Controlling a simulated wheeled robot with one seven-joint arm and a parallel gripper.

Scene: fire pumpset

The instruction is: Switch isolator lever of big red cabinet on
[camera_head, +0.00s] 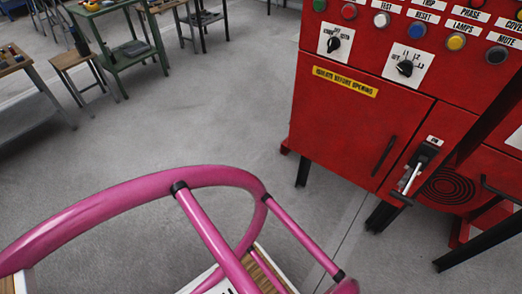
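The big red cabinet (350,125) stands on dark legs at the right of the head view. Its isolator lever (411,178) sits low on the front, right of the door. The lever has a pale handle, pointing down and slightly left from a black housing (425,154). My gripper is not in view.
Knobs and coloured buttons sit above the cabinet door. A dark handle (384,156) and black coiled rings (447,185) flank the lever. Dark bars cross the lower right. A green table (112,10) and stools stand back left. Grey floor (215,110) between is clear.

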